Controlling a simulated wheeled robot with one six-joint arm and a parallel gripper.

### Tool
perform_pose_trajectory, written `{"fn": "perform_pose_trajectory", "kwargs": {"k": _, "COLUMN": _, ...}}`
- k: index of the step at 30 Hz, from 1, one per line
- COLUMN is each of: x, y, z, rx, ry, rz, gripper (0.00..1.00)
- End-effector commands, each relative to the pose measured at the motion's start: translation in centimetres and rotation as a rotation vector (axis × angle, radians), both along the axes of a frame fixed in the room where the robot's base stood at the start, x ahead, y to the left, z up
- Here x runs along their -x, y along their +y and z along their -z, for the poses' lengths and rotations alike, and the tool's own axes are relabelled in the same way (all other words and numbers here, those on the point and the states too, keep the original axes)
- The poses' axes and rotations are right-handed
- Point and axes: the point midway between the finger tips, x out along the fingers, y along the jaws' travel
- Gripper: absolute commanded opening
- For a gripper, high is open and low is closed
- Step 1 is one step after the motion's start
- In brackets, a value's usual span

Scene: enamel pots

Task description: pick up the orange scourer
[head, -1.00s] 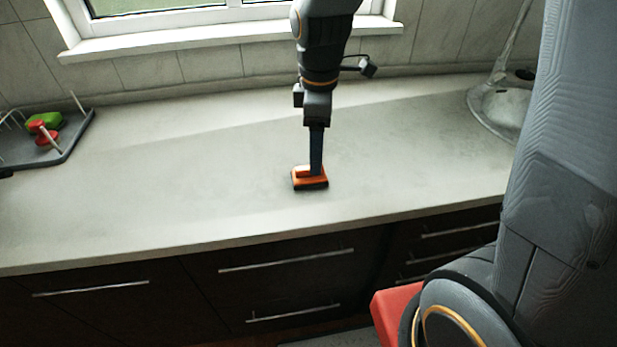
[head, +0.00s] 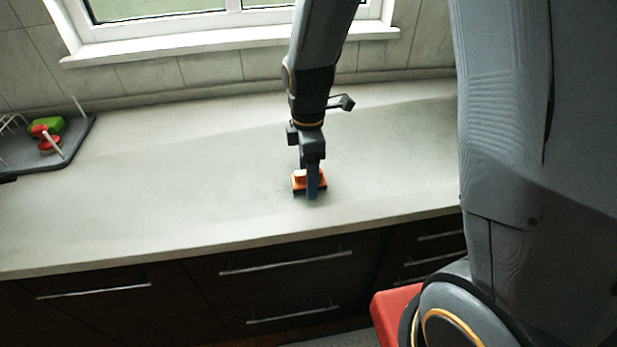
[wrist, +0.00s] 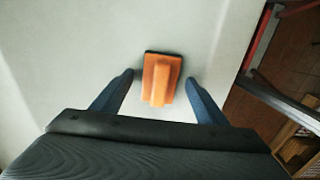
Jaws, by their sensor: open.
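The orange scourer (head: 298,181) has a raised orange grip and a dark underside. It lies on the pale counter (head: 200,200), near its front edge. In the wrist view the scourer (wrist: 160,80) lies between and slightly beyond the tips of my gripper (wrist: 159,76), with a gap on each side. In the head view my gripper (head: 308,190) points down at the scourer, and a finger hides part of it. The jaws are open and hold nothing.
A dark tray (head: 70,150) with a green item (head: 48,125) and red items (head: 48,145) is on the left. Dark drawers (head: 270,280) lie below the counter edge. The counter around the scourer is clear.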

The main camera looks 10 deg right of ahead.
Motion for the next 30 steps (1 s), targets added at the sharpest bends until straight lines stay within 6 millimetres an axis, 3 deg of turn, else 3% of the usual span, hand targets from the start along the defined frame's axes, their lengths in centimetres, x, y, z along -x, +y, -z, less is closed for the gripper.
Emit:
{"fn": "perform_pose_trajectory", "kwargs": {"k": 8, "x": 0.0, "y": 0.0, "z": 0.2, "rx": 0.0, "ry": -0.001, "rz": 0.0, "gripper": 0.66}}
{"fn": "perform_pose_trajectory", "kwargs": {"k": 15, "x": 0.0, "y": 0.0, "z": 0.2, "rx": 0.0, "ry": -0.001, "rz": 0.001, "gripper": 0.25}}
{"fn": "perform_pose_trajectory", "kwargs": {"k": 17, "x": 0.0, "y": 0.0, "z": 0.2, "rx": 0.0, "ry": -0.001, "rz": 0.001, "gripper": 0.19}}
{"fn": "perform_pose_trajectory", "kwargs": {"k": 25, "x": 0.0, "y": 0.0, "z": 0.0, "rx": 0.0, "ry": -0.002, "rz": 0.001, "gripper": 0.19}}
{"fn": "perform_pose_trajectory", "kwargs": {"k": 30, "x": -0.1, "y": 0.0, "z": -1.2, "rx": -0.001, "ry": -0.004, "rz": 0.001, "gripper": 0.19}}
